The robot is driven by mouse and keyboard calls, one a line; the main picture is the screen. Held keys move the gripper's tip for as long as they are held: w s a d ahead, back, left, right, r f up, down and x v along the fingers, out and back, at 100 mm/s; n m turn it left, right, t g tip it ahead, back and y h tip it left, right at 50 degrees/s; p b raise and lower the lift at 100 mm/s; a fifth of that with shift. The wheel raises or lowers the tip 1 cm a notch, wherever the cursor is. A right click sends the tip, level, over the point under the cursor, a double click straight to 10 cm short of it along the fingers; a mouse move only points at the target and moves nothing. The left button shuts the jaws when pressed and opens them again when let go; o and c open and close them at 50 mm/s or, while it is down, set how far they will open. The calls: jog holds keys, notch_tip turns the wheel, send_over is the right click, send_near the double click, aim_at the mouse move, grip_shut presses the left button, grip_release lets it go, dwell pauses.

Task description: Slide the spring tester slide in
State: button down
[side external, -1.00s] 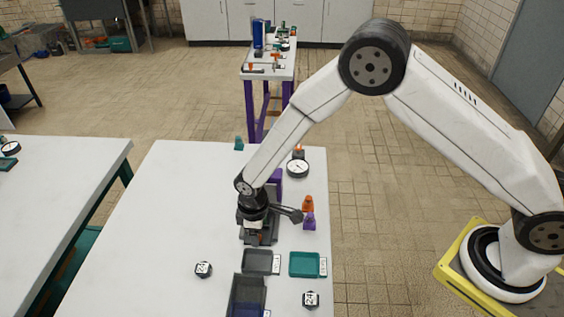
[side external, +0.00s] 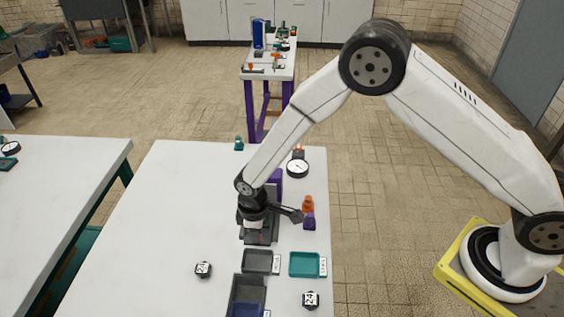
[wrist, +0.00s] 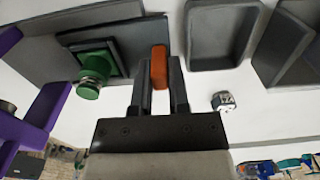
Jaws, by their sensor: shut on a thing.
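The spring tester is a dark grey fixture (side external: 262,238) on the white table, partly hidden under my wrist in the side view. In the wrist view, an orange block (wrist: 159,66) like a handle stands between my two fingertips, at the edge of a dark grey plate (wrist: 150,33). My gripper (wrist: 160,72) is shut on this orange handle; it also shows low over the fixture in the side view (side external: 256,228). A green knob (wrist: 90,84) on a dark square base is left of the handle. How far the slide sits in is hard to tell.
A grey tray (side external: 258,272), a teal tray (side external: 304,275) and a larger dark tray (side external: 237,304) lie nearby. A purple-and-orange piece (side external: 308,222) and a round gauge (side external: 298,169) stand at right. Small marked blocks (side external: 203,269) sit on the table. The table's left part is clear.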

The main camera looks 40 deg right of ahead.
dwell(0.8)
jog(key=w+d, duration=0.3)
jog(key=shift+w+d, duration=0.25)
jog(key=shift+d, duration=0.05)
jog(key=c, duration=0.6)
grip_release()
jog(key=shift+r, duration=0.15)
notch_tip(320, 180, up, 8)
jog(key=shift+f, duration=0.25)
